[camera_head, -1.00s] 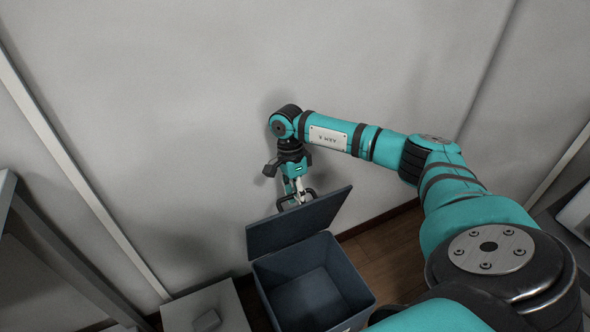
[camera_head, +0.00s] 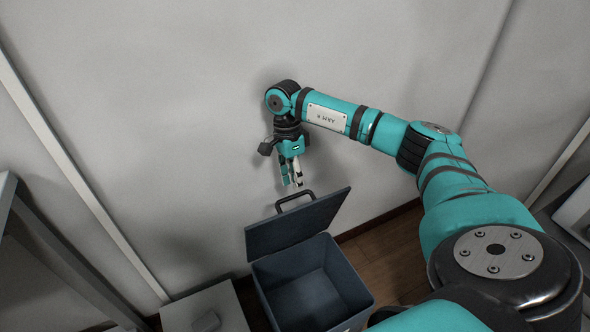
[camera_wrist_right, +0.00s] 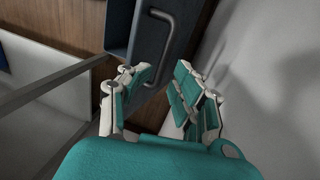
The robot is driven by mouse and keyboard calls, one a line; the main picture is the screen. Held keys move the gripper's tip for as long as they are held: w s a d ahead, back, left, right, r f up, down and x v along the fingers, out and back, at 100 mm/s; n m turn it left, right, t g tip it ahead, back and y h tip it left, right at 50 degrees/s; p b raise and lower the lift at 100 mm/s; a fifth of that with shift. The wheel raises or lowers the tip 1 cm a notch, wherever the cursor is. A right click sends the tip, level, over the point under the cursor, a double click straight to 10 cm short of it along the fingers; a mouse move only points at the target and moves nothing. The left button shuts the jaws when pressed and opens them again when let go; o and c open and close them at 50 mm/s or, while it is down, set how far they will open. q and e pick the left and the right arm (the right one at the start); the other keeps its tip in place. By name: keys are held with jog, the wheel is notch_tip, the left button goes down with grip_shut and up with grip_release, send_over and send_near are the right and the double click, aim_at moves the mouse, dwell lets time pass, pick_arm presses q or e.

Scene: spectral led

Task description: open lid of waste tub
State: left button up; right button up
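The dark blue-grey waste tub (camera_head: 314,299) stands on the floor by the wall, and its empty inside shows. Its lid (camera_head: 299,226) is raised and tilted up at the tub's back edge. The black handle (camera_head: 294,199) sticks up from the lid's top edge. My right gripper (camera_head: 293,183) is just above the handle, apart from it, with nothing held. In the right wrist view the two fingers (camera_wrist_right: 165,88) are spread, and the lid's handle (camera_wrist_right: 163,34) shows beyond them. My left gripper is not in view.
A pale box or cabinet (camera_head: 222,306) stands left of the tub. A grey frame (camera_head: 62,247) is at the left edge. The wall is close behind my right gripper. Wooden floor (camera_head: 385,258) shows right of the tub.

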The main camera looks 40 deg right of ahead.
jog(key=v, duration=0.6)
jog(key=shift+r, duration=0.35)
